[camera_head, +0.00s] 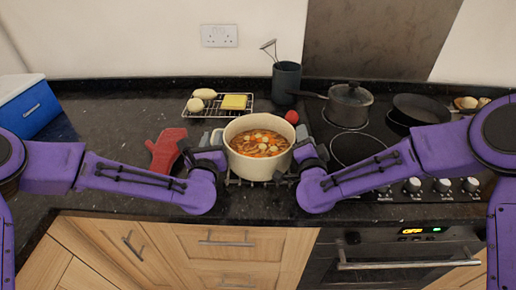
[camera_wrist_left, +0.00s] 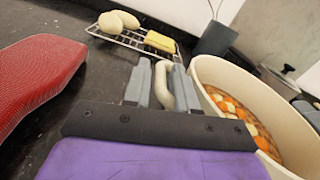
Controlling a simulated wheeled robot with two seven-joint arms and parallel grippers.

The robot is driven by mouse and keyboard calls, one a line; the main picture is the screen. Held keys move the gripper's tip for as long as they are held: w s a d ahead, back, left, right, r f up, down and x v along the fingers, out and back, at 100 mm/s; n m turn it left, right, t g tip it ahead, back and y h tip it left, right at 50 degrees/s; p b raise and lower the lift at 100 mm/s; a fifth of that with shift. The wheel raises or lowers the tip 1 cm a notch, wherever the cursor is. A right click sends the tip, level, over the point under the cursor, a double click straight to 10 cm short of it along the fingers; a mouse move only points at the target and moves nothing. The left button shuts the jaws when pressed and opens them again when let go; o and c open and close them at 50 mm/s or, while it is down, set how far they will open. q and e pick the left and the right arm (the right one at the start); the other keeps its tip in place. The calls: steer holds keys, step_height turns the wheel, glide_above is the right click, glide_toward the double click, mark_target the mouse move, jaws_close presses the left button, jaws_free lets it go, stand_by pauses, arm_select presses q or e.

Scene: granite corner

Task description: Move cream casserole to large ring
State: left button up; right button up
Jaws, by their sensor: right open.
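The cream casserole (camera_head: 232,160), full of soup with orange and pale pieces, stands upright at the counter's front, on or just above a dark rack (camera_head: 233,181). My left gripper (camera_head: 213,150) is at its left side. In the left wrist view the fingers (camera_wrist_left: 163,88) lie on either side of the pale casserole handle (camera_wrist_left: 166,72); I cannot tell whether they press on it. My right gripper (camera_head: 304,150) is open at the pot's right side, where the other handle is hidden. An empty ring (camera_head: 358,150), which looks large, is at the front left of the black hob.
A lidded saucepan (camera_head: 349,103) stands behind the empty ring and a frying pan (camera_head: 418,108) is at right. A red mitt (camera_head: 165,150), a wire rack (camera_head: 213,109) with food, a red round item (camera_head: 292,117) and a utensil pot (camera_head: 286,83) are nearby.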

arm_select(q)
steer(key=c, duration=0.3)
arm_select(e)
steer(key=c, duration=0.3)
arm_select(q)
jaws_close()
arm_select(e)
jaws_close()
stand_by(0.4)
